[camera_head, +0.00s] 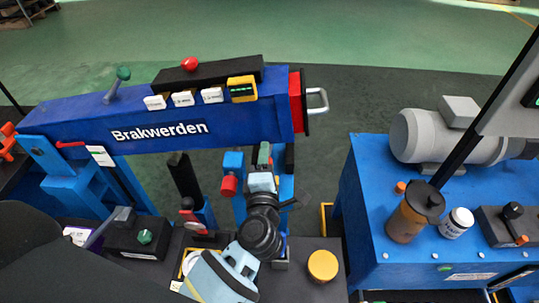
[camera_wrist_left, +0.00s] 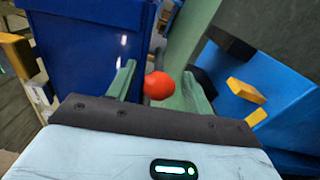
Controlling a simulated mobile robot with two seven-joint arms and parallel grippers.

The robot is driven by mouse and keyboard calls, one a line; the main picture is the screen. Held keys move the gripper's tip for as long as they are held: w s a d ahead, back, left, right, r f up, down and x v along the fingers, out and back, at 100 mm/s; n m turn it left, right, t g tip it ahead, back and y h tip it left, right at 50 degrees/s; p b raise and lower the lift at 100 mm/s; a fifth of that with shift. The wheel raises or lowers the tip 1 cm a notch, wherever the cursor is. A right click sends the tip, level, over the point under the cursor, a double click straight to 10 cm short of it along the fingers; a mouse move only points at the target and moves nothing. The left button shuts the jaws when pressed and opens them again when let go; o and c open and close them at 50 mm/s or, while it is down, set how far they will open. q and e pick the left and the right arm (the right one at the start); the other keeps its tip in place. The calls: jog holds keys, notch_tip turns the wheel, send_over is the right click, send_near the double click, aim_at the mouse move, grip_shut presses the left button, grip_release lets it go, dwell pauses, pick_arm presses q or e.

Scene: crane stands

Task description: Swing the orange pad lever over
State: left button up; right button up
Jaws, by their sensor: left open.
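My left gripper (camera_head: 264,156) reaches up from the bottom middle, its green fingers beside a blue block with a red cylinder (camera_head: 228,186), under the blue beam. In the left wrist view, the open fingers (camera_wrist_left: 157,85) stand on either side of an orange-red ball knob (camera_wrist_left: 158,86). The knob shows between them, with visible space at the sides; I cannot tell its depth. Its shaft is hidden, and in the head view the gripper covers this spot. I cannot tell for certain that this knob belongs to the orange pad lever. My right gripper is not in view.
The blue beam (camera_head: 190,115) marked "Brakwerden" spans behind the gripper. A blue bench (camera_head: 365,215) at right carries a grey motor (camera_head: 445,135), an amber bottle (camera_head: 405,220) and a white jar (camera_head: 457,222). A yellow round cap (camera_head: 323,265) stands near the front.

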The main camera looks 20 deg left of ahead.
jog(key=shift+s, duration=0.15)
pick_arm(q)
jog(key=shift+s+r, duration=0.1)
jog(key=shift+c, duration=0.4)
grip_shut()
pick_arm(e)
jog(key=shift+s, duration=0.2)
